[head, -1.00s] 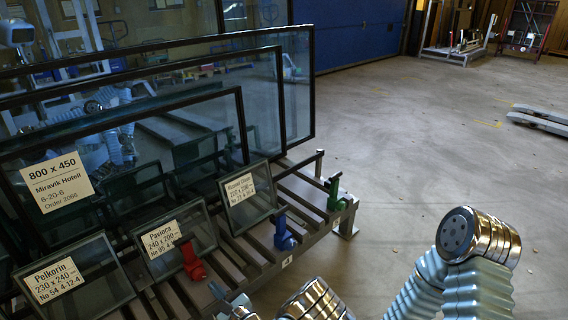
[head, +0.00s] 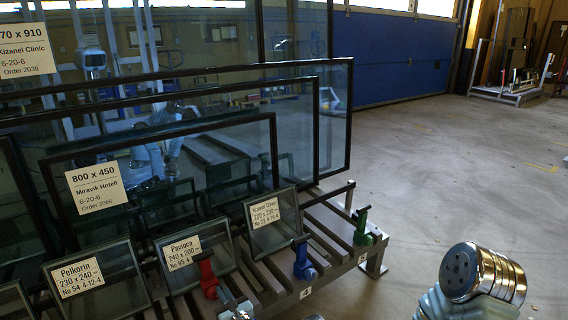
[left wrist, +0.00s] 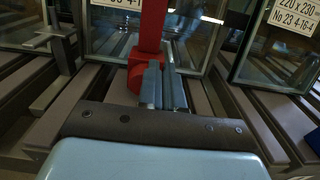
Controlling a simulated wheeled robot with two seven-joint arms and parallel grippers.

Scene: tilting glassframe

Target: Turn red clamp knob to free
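The red clamp (head: 207,277) stands on the front of the slatted rack, just right of the pane labelled Pavloca (head: 181,252). In the left wrist view its red upright (left wrist: 152,28) rises at the top middle, with a wider red block at its foot. My left gripper (head: 232,301) is at the bottom of the head view, in front and to the right of the clamp. In the left wrist view its two grey fingers (left wrist: 163,88) lie close together, overlapping the right side of the red block. Contact cannot be told. My right gripper is out of view.
A blue clamp (head: 303,262) and a green clamp (head: 362,228) stand further right on the rack (head: 330,262). Small framed panes lean behind the clamps, with large glass panes behind them. My right arm shows at bottom right.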

